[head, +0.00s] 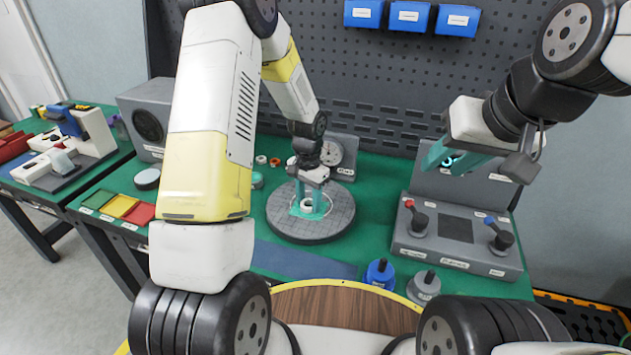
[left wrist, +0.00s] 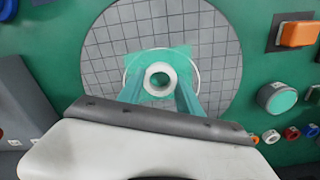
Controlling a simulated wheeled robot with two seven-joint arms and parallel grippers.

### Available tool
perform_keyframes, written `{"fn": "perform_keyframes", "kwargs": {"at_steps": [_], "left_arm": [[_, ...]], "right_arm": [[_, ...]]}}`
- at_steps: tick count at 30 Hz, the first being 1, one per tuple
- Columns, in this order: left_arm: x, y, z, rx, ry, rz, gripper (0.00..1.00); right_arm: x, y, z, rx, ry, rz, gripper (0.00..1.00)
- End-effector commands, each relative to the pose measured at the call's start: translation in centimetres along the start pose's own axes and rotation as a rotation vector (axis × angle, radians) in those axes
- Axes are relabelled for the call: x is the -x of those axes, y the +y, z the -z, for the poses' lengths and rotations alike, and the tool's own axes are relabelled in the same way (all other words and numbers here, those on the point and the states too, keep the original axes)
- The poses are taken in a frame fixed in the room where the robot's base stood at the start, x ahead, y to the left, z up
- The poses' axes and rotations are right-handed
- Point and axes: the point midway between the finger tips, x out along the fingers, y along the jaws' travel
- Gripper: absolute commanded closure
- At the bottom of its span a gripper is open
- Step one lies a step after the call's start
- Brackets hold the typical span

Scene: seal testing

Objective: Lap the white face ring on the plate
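The round grey lapping plate (head: 340,222) with a grid of grooves lies on the green bench, and it fills the middle of the left wrist view (left wrist: 215,65). The white face ring (head: 307,206) is near the plate's middle, between the teal fingers of my left gripper (head: 310,203). In the left wrist view the ring (left wrist: 160,66) sits between the fingertips (left wrist: 160,82), which close against its sides. A thin pale circle surrounds it on the plate. Whether the ring touches the plate is hard to tell. My right gripper (head: 453,161) is raised at the right, open and empty.
A grey fixture (head: 455,255) with red and blue knobs stands right of the plate. Blue (head: 379,275) and grey (head: 424,289) weights stand at the front. A dial gauge (head: 332,152) and small coloured rings (head: 262,160) are behind. Coloured trays (head: 119,206) lie left.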

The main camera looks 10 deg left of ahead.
Motion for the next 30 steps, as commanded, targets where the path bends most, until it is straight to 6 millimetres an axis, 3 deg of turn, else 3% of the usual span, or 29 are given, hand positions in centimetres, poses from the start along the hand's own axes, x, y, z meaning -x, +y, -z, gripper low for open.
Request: {"fn": "perform_keyframes", "kwargs": {"at_steps": [3, 24, 30], "left_arm": [[0.01, 0.00, -0.01, 0.000, 0.000, 0.000, 0.44], [0.42, 0.00, -0.02, 0.001, 0.000, 0.000, 0.44], [0.41, 0.00, -0.02, 0.001, 0.000, 0.000, 0.83]], "right_arm": [[0.00, 0.00, 0.00, 0.000, 0.000, 0.000, 0.64], [0.00, 0.00, 0.00, 0.000, 0.000, 0.000, 0.64], [0.00, 0.00, 0.00, 0.000, 0.000, 0.000, 0.64]]}}
